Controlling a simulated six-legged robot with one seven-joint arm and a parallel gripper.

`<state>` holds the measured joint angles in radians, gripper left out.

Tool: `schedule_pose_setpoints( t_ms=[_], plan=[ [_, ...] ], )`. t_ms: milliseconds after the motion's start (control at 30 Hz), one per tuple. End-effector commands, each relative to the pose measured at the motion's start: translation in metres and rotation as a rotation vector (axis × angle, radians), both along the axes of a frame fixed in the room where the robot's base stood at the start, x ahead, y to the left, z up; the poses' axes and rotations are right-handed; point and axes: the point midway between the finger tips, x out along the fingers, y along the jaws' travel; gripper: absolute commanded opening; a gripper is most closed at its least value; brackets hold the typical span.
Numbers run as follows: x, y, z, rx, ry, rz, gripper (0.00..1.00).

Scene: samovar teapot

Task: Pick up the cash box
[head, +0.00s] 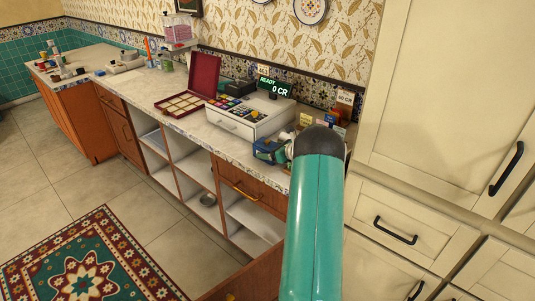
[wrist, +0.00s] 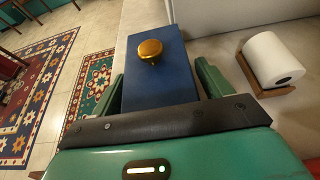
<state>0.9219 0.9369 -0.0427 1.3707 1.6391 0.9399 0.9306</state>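A blue box with a round gold knob on it, which I take for the cash box (wrist: 158,88), fills the middle of the wrist view. My gripper (wrist: 161,82) is open around it, with one green finger on each side. A narrow gap shows at the right finger; whether the left finger touches cannot be told. In the head view, blue and teal shapes (head: 268,150) show at the counter's front edge beside my teal arm, which hides much there.
A white paper roll (wrist: 273,58) on a brown holder stands right of the box. The cash register (head: 248,118) and an open red case (head: 203,75) are on the counter (head: 195,127). An open drawer or door (head: 250,275) juts out below. Cream cabinets stand at right.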

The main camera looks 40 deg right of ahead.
Motion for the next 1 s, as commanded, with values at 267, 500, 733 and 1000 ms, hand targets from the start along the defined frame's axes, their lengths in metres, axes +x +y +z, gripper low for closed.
schedule_pose_setpoints(
  t_ms=[267, 500, 733, 1000],
  plan=[
    [0.0, 0.0, 0.001, -0.001, -0.001, 0.0, 0.34],
    [0.0, 0.0, 0.003, -0.001, -0.002, 0.0, 0.34],
    [0.0, 0.0, 0.022, -0.003, -0.003, 0.0, 0.34],
    [-0.016, 0.025, 0.069, -0.003, -0.003, 0.001, 0.34]
  ],
)
